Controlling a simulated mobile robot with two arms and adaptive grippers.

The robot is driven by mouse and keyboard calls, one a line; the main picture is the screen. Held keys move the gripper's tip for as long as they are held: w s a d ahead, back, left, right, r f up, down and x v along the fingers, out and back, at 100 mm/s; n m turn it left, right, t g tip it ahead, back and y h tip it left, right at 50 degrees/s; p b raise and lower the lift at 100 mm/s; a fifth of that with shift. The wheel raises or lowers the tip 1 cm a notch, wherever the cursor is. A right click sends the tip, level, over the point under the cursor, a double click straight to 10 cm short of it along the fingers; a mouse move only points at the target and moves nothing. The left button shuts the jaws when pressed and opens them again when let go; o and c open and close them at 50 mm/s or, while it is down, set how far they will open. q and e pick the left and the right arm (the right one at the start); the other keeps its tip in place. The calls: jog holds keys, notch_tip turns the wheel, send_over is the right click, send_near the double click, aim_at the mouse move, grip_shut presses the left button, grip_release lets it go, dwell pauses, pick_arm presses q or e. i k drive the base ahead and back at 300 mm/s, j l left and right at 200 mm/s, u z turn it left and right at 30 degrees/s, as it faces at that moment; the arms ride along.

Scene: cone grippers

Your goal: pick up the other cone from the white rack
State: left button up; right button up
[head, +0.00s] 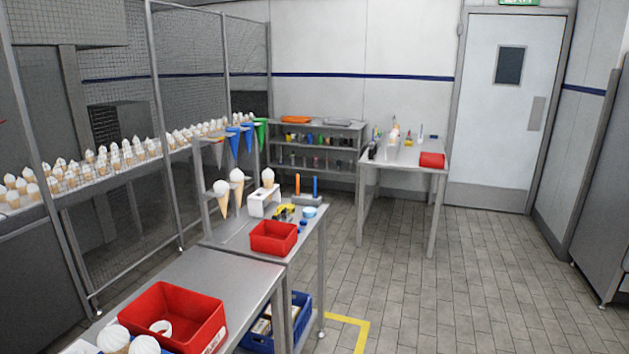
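A small white rack (264,202) stands on the farther metal table, with one white-topped cone (268,177) upright in its top. Two more white-topped cones, a left one (222,198) and a right one (237,190), stand point down at the grey metal stand left of the rack. At the bottom left edge, two large white cone tops, a left one (113,339) and a right one (146,345), show close to me. Their lower parts are cut off, and a pale surface beside them is too cropped to identify. Neither of my grippers is in view.
A red bin (190,308) with a white ring in it sits on the near table; a smaller red bin (274,238) is beyond. A blue crate (287,326) is below. Blue and green funnels (233,143) hang above. Floor at right is clear.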

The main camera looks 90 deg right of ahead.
aim_at(267, 175)
jog(key=z, duration=2.5)
jog(key=i+l+u, duration=0.2)
jog(key=i+l, duration=0.4)
jog(key=i+l+u, duration=0.15)
jog(key=i+l, duration=0.45)
jog(key=l, duration=0.1)
